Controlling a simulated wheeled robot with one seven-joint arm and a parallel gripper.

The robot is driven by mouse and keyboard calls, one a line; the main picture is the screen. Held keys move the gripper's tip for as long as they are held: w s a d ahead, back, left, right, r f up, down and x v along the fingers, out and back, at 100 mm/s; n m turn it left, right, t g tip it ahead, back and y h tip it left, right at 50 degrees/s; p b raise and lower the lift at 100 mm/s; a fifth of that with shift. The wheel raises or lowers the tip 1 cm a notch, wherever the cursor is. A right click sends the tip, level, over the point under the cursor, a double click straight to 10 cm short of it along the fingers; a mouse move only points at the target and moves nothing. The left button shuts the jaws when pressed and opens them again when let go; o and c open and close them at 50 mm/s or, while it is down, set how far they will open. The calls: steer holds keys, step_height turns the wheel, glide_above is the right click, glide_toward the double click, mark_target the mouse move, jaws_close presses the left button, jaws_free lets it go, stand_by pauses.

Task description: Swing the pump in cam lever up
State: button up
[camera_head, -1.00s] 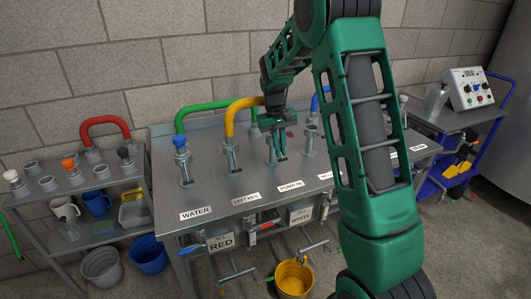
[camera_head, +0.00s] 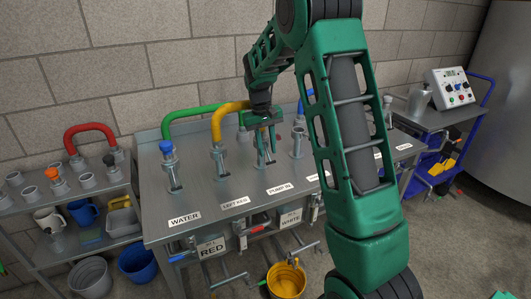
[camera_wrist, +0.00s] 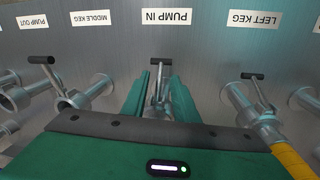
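The PUMP IN cam lever (camera_wrist: 161,80) is a thin metal stem with a dark crossbar at its end. It stands on the metal port behind the PUMP IN label (camera_wrist: 167,16); the label also shows in the head view (camera_head: 279,188). My gripper (camera_wrist: 160,84) has its two green fingers apart, one on each side of this lever. Whether a finger touches the crossbar cannot be told. In the head view my gripper (camera_head: 262,140) is over the PUMP IN port, and its fingers and wrist partly hide the port and lever.
A yellow hose (camera_head: 222,118) joins the LEFT KEG port close to my gripper's left in the head view. The MIDDLE KEG port (camera_wrist: 80,98) stands on the other side.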

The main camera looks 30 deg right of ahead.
step_height(320, 180, up, 6)
steer(key=shift+w+a, duration=0.15)
steer(key=shift+a, duration=0.3)
steer(key=s+d+f+n+t+y, duration=0.2)
steer(key=s+d+f+n+y, duration=0.15)
steer(key=d+f, duration=0.3)
steer(key=s+d+r+n+t+y, duration=0.1)
steer(key=s+r+t+y, duration=0.4)
steer(key=t, duration=0.1)
steer(key=shift+g, duration=0.3)
steer(key=x, duration=1.1)
steer(key=shift+w+d+f, duration=0.15)
steer(key=shift+w+d, duration=0.1)
steer(key=shift+d, duration=0.1)
